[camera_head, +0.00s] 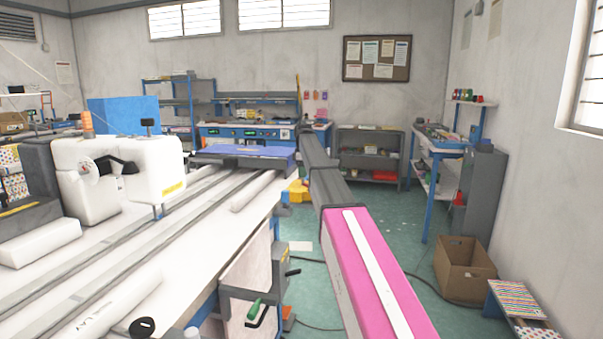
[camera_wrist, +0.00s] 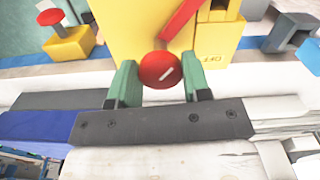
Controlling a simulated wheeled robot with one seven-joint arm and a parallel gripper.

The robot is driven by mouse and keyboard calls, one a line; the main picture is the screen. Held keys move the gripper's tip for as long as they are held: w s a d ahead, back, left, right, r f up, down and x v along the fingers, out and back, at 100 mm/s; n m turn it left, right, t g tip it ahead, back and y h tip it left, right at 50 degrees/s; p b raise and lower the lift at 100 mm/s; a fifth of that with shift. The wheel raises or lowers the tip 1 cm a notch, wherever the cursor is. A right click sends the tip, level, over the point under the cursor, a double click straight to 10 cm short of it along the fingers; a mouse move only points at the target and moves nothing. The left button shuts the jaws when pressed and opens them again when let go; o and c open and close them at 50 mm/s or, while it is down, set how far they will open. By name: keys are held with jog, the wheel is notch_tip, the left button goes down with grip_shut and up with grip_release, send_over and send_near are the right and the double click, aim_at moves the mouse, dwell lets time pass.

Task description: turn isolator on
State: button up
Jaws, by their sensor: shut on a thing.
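A red bar (camera_wrist: 184,18) slants across the box above the knob. In the head view my arm reaches away and my gripper is hidden.
A red mushroom button on a yellow base (camera_wrist: 68,45) stands left of the box, and a grey block (camera_wrist: 286,32) right. In the head view a long white sewing table (camera_head: 190,235) runs along the left. A cardboard box (camera_head: 465,270) sits on the green floor.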

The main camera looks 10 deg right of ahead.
jog(key=n, duration=0.4)
jog(key=shift+n, duration=0.3)
jog(key=shift+w+n, duration=0.1)
jog(key=shift+n, duration=1.7)
jog(key=o, duration=1.3)
notch_tip(320, 180, up, 11)
jog(key=shift+f, duration=0.1)
